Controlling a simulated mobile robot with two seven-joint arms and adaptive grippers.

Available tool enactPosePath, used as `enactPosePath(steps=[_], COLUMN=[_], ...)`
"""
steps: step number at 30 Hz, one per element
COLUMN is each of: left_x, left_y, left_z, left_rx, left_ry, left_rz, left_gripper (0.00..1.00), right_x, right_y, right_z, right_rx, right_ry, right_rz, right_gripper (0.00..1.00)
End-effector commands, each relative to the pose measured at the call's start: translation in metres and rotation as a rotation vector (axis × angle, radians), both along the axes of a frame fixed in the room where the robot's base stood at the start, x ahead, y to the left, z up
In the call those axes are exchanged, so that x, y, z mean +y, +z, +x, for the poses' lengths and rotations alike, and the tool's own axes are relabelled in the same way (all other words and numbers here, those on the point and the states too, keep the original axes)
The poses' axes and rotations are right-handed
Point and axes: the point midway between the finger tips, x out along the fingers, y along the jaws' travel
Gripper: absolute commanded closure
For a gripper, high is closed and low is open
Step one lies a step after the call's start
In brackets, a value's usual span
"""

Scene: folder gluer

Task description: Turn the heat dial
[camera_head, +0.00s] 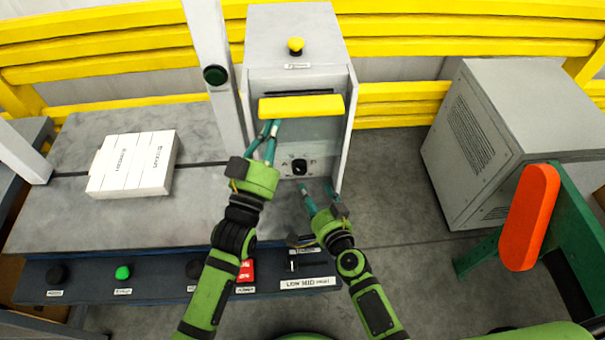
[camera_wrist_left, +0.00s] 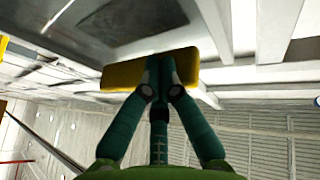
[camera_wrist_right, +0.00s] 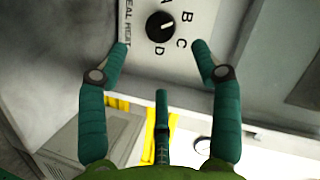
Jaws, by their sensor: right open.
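The heat dial (camera_head: 299,167) is a black knob on a pale plate on the grey machine's front. In the right wrist view the dial (camera_wrist_right: 160,27) has letters A, B, C, D around it and a label partly reading "SEAL". My right gripper (camera_head: 318,190) is open just below and right of the dial; in its wrist view the dial shows between and beyond the fingertips, apart from them. My left gripper (camera_head: 271,126) is shut with its fingertips at the yellow bar (camera_head: 301,106) above the dial; I cannot tell whether they clasp it. The bar also shows in the left wrist view (camera_wrist_left: 122,75).
A yellow button (camera_head: 295,45) sits on top of the machine. White cartons (camera_head: 132,163) lie on the table at left. A control panel (camera_head: 100,290) with several buttons runs along the front. A grey cabinet (camera_head: 510,130) and an orange paddle (camera_head: 529,217) stand at right.

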Motion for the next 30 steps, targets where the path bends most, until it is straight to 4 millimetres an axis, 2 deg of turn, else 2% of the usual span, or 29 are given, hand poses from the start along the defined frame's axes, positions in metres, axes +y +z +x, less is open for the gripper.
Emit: enactPosePath(steps=[1, 6, 13, 21, 29, 30], left_x=[-0.001, -0.001, 0.0, 0.0, 0.0, 0.0], left_y=[0.002, 0.002, 0.002, 0.002, 0.002, 0.002], left_z=[0.0, 0.0, 0.0, 0.0, 0.0, 0.0], left_rx=[-0.005, -0.004, -0.004, -0.004, -0.004, -0.004], left_ry=[-0.001, -0.001, -0.001, -0.001, -0.001, -0.001], left_rz=[-0.002, -0.001, -0.001, -0.001, -0.001, -0.001], left_gripper=[1.0, 1.0, 1.0, 1.0, 1.0, 1.0], right_x=[0.003, 0.012, 0.021, 0.023, 0.023, 0.023], right_y=[-0.001, -0.009, -0.018, -0.022, -0.022, -0.022], right_z=[0.011, 0.041, 0.071, 0.085, 0.086, 0.086], right_rx=[-0.004, -0.002, 0.001, 0.001, 0.0, 0.0], right_ry=[0.003, 0.005, 0.004, 0.0, 0.0, 0.0], right_rz=[-0.001, -0.005, -0.002, -0.004, -0.002, -0.002], right_gripper=[0.35, 0.35, 0.35, 0.35, 0.35, 0.39])
